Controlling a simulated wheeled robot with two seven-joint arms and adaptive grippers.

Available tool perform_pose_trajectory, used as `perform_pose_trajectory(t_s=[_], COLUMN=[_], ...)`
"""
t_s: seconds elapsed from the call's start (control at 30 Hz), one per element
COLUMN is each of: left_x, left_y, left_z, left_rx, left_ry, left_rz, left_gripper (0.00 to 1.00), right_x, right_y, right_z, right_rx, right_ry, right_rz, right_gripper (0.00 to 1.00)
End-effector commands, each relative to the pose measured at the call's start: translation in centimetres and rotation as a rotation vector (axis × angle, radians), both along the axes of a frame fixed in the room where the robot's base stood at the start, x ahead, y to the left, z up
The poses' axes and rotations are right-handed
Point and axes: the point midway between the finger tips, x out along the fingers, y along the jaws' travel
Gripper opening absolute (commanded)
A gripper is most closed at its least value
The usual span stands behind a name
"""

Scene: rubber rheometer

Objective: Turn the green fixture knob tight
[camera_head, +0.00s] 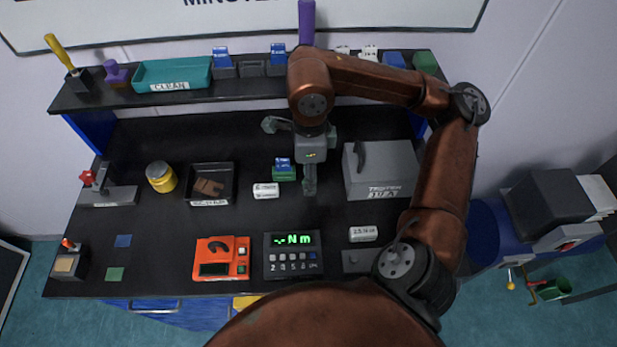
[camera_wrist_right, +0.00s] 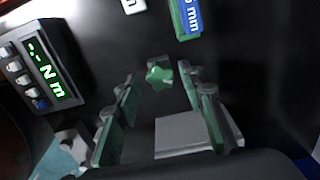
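The green fixture knob (camera_wrist_right: 160,76) is star-shaped and shows in the right wrist view, on a small grey mount over the black worktop. My right gripper (camera_wrist_right: 160,84) is open, with one green-padded finger on each side of the knob's position. Dark gaps show between both fingers and the knob, and I cannot tell how far beyond the fingertips it lies. In the head view my right gripper (camera_head: 309,186) points down over the middle of the bench, and I cannot make out the knob there. My left gripper is not in view.
A torque display (camera_head: 291,255) reading in Nm stands at the front, beside an orange instrument (camera_head: 221,259). A green block with a blue label (camera_head: 284,174) lies just left of my gripper. A grey tester box (camera_head: 382,172) stands to its right.

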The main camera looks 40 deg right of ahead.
Motion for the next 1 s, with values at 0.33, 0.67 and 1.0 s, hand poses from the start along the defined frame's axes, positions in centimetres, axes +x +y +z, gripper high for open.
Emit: perform_pose_trajectory(t_s=[0.33, 0.67, 1.0], left_x=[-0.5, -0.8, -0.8], left_y=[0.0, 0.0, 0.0], left_z=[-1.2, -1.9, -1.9], left_rx=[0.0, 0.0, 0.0], left_ry=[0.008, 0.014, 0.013], left_rz=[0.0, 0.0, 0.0], left_gripper=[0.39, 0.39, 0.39], right_x=[0.1, 0.0, 0.0], right_y=[0.1, 0.0, 0.0], right_z=[-0.2, 0.0, 0.0], right_rx=[0.001, -0.001, 0.0], right_ry=[0.0, 0.0, 0.0], right_rz=[0.278, 0.539, 0.536], right_gripper=[0.36, 0.36, 0.23])
